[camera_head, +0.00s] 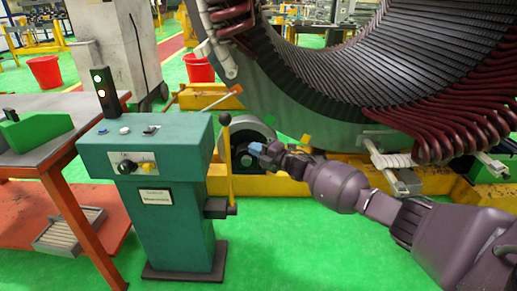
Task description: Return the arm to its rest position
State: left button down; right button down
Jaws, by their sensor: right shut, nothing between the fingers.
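My right arm comes in from the lower right and reaches toward the middle of the view. My right gripper (262,149) is shut and empty. It shows in front of the round grey roller wheel (258,133) below the stator, and to the right of the control pedestal's lever (228,165). I cannot tell how far it is from the wheel. The lever is upright, with a yellow shaft and a dark knob on top. My left gripper is not in view.
The green control pedestal (175,225) stands left of my gripper. The large stator (350,80) with dark red coils fills the upper right, above a yellow base frame (440,185). A work table (70,108) stands at left. Green floor (300,240) is clear in front.

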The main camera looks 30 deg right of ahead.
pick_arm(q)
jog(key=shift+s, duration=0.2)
pick_arm(e)
jog(key=shift+s+d, duration=0.1)
jog(key=shift+s, duration=0.2)
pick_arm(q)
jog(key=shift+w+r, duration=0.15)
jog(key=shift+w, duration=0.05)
